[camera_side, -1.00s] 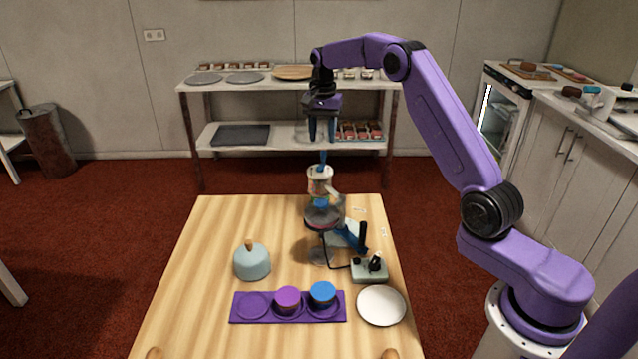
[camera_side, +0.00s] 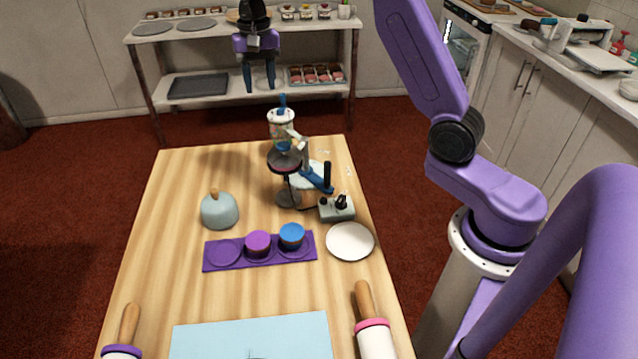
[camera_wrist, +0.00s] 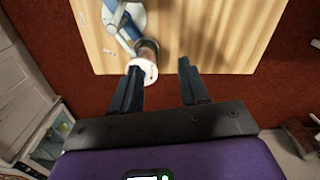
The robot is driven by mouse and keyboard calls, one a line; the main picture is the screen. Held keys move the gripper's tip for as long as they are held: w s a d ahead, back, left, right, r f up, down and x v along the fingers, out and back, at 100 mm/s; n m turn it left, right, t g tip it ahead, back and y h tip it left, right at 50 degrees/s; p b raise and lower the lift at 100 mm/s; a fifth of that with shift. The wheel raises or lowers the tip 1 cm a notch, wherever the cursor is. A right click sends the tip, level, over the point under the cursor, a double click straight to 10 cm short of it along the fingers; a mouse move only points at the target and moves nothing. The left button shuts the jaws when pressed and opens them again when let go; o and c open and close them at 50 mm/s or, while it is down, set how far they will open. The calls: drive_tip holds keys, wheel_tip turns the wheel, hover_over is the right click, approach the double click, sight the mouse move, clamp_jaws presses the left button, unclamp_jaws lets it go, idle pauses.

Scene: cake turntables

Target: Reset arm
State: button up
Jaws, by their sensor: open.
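My gripper (camera_side: 259,86) points down with its two dark fingers apart and nothing between them. In the side view it hangs beyond the far edge of the wooden table, up and left of a white canister with a blue top (camera_side: 281,122). It also shows in the wrist view (camera_wrist: 160,70), with the table edge and red floor below. There, a round white top (camera_wrist: 143,70) appears beside the left finger, which partly covers it. A device with a round dark plate (camera_side: 285,160) and blue parts stands just in front of the canister.
On the table (camera_side: 150,255) are a pale blue dome (camera_side: 219,211), a purple tray (camera_side: 220,262) with purple and blue round pieces, a white plate (camera_side: 350,242), a light blue mat (camera_side: 250,335) and rolling pins (camera_side: 376,340). A shelf (camera_side: 150,80) stands behind. The table's left side is mostly clear.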

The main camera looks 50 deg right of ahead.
drive_tip(key=s+a+r+n, duration=0.1)
drive_tip(key=s+a+n, duration=0.45)
drive_tip(key=s, duration=0.35)
drive_tip(key=s+a+n, duration=0.4)
drive_tip(key=s+a, duration=0.2)
drive_tip(key=s, duration=0.3)
drive_tip(key=s+d+f+n, duration=0.1)
drive_tip(key=s+n, duration=0.4)
drive_tip(key=s, duration=0.6)
drive_tip(key=s+d+f+n, duration=0.2)
drive_tip(key=s+n, duration=0.3)
drive_tip(key=s, duration=0.7)
drive_tip(key=shift+d+f, duration=0.3)
drive_tip(key=shift+d, duration=0.4)
